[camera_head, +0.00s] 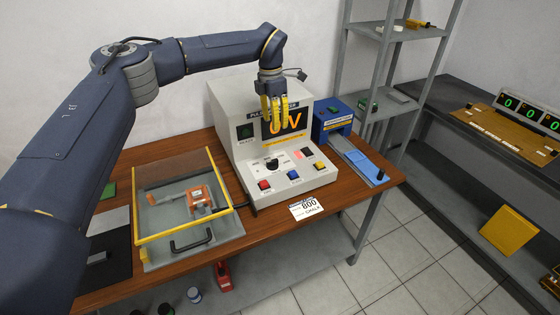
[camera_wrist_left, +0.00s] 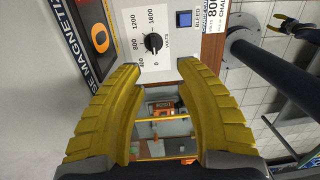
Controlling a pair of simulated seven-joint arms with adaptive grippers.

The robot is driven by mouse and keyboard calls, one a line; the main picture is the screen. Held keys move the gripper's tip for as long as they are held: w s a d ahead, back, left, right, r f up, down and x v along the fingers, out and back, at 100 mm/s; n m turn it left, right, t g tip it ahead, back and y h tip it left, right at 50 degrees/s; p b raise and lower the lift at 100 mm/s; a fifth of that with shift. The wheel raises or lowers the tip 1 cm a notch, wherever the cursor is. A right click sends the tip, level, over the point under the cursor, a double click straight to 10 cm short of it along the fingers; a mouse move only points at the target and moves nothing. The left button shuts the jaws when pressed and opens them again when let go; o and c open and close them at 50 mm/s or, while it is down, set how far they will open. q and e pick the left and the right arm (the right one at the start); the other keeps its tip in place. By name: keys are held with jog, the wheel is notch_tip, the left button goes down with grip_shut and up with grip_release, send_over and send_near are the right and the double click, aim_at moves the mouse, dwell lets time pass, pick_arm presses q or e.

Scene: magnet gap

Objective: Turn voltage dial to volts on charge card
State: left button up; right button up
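The magnetizer (camera_head: 232,120) is a light grey cabinet with a display reading 0 V. Its black voltage dial (camera_head: 272,163) is on the sloped panel; in the left wrist view the dial (camera_wrist_left: 153,43) has a scale from 0 to 1600, its white mark apparently toward 0. The charge card (camera_head: 306,208) at the table's front edge reads 800. My left gripper (camera_head: 274,122) points down above the dial, in front of the display. Its yellow fingers (camera_wrist_left: 158,68) are apart and empty, not touching the dial. My right gripper (camera_wrist_left: 280,23) seems to show small over the floor, fingers apart.
Red (camera_head: 264,184), blue (camera_head: 293,175) and yellow (camera_head: 319,165) buttons sit along the panel's front. A clear-lidded yellow-framed fixture (camera_head: 140,213) stands left of the cabinet. A blue device (camera_head: 333,118) with a ramp stands right. Shelves fill the right side.

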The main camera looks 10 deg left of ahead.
aim_at(272, 161)
pick_arm(q)
jog(key=shift+y, duration=0.4)
jog(key=f, duration=0.6)
jog(key=a+f, duration=0.1)
jog(key=f, duration=1)
jog(key=shift+a+f, duration=0.2)
jog(key=shift+f, duration=0.2)
grip_shut()
